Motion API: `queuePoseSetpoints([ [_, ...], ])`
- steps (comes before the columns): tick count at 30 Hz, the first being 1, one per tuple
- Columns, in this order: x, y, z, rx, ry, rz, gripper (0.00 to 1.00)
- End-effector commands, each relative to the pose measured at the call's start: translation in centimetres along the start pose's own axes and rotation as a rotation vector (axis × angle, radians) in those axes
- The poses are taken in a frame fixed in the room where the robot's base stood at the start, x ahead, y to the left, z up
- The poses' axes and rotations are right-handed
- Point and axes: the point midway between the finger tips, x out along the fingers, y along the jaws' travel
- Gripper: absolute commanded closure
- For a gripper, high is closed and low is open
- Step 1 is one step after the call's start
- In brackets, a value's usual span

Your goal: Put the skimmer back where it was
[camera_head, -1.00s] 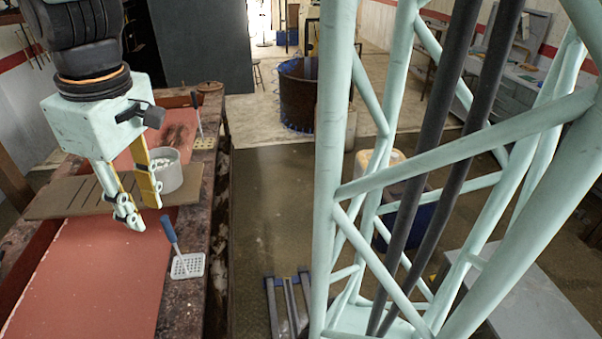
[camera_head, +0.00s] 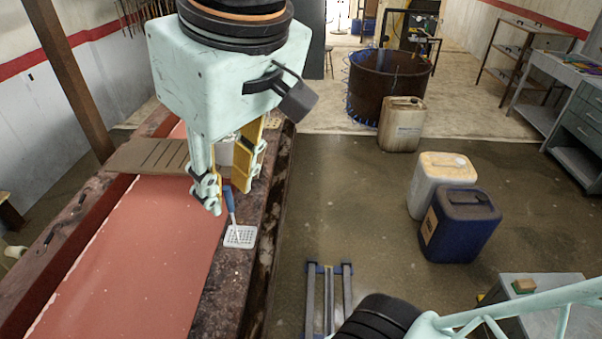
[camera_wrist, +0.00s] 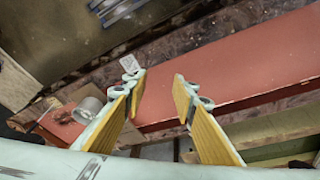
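The skimmer has a white perforated square head (camera_head: 239,236) and a blue handle (camera_head: 229,200). It lies on the dark ledge at the right side of the red-topped bench (camera_head: 125,270). My gripper (camera_head: 226,198) is open and empty. In the head view its fingers appear just above and left of the handle, and I cannot tell the exact gap. In the wrist view my gripper (camera_wrist: 158,82) shows its two fingers well apart with nothing between them. The white skimmer head (camera_wrist: 130,63) shows just beyond the left finger, which hides its handle.
A slotted brown board (camera_head: 145,157) lies across the bench behind my gripper. A grey pot (camera_wrist: 87,109) stands by it, mostly hidden by the fingers in the head view. A second white perforated piece (camera_head: 273,119) lies farther back. Jerrycans (camera_head: 462,222) stand on the floor.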

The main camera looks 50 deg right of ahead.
Motion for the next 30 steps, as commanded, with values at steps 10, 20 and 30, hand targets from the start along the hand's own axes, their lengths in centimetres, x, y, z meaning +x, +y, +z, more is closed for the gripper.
queuePoseSetpoints([
  [10, -1.1, -1.1, 3.9, 0.056, 0.027, -0.011, 0.75],
  [20, -1.2, -1.2, 4.2, 0.062, 0.031, -0.011, 0.75],
  [30, -1.2, -1.2, 4.2, 0.061, 0.031, -0.011, 0.75],
])
